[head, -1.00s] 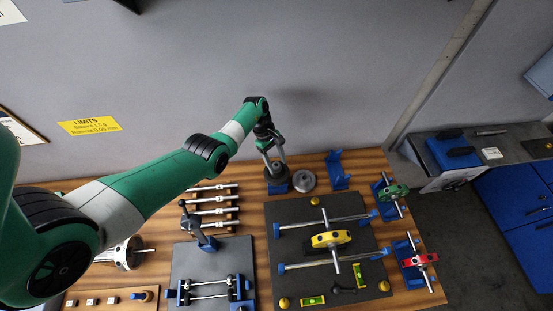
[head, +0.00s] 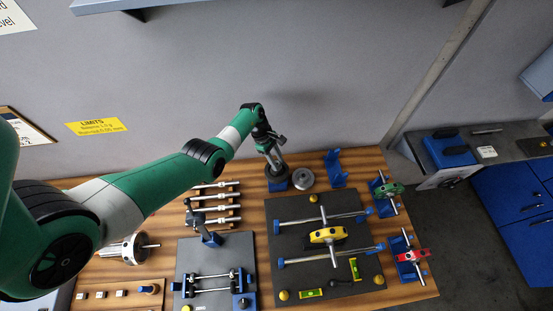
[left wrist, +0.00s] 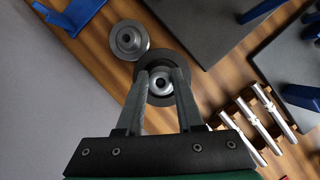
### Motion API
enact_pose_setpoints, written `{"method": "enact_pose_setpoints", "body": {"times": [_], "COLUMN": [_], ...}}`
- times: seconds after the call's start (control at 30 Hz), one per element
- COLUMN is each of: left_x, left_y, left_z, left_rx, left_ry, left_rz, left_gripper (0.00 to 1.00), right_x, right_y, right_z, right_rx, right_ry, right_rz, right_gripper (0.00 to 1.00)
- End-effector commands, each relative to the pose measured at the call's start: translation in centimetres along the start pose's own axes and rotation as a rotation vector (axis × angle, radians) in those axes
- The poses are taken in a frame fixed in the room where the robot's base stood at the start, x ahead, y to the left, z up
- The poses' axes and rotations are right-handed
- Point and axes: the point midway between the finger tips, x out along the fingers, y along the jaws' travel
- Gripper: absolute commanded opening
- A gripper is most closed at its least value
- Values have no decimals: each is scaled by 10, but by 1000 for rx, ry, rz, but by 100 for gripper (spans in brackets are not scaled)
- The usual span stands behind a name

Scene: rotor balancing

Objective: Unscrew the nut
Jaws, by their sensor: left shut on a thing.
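The nut (left wrist: 161,84) is a small silver round piece with a dark centre hole. In the left wrist view it sits between the fingertips of my left gripper (left wrist: 161,76), which are shut on it from both sides. Around and beneath it is a dark grey round disc (left wrist: 181,66). In the head view my left gripper (head: 276,165) points down at the back of the table, over a blue base (head: 277,185); the nut is hidden there by the fingers. My right gripper is not in view.
A loose-looking grey flanged disc (head: 303,179) stands close beside the gripper, with a blue stand (head: 334,166) to its right. Several silver shafts (head: 215,204) lie to the left.

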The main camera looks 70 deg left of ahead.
Motion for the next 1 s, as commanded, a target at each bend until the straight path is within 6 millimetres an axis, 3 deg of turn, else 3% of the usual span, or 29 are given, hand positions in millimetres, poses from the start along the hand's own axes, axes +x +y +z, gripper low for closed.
{"method": "enact_pose_setpoints", "body": {"times": [0.03,0.2,0.4,1.0], "left_x": [-12,-13,-5,-4], "left_y": [-3,-4,-1,0], "left_z": [5,6,2,1], "left_rx": [-73,-426,-714,-798], "left_ry": [2,3,4,2], "left_rz": [27,173,298,333], "left_gripper": [0,0,0,0], "right_x": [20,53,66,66], "right_y": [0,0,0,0], "right_z": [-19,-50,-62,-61], "right_rx": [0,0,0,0], "right_ry": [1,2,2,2], "right_rz": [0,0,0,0], "right_gripper": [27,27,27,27]}}
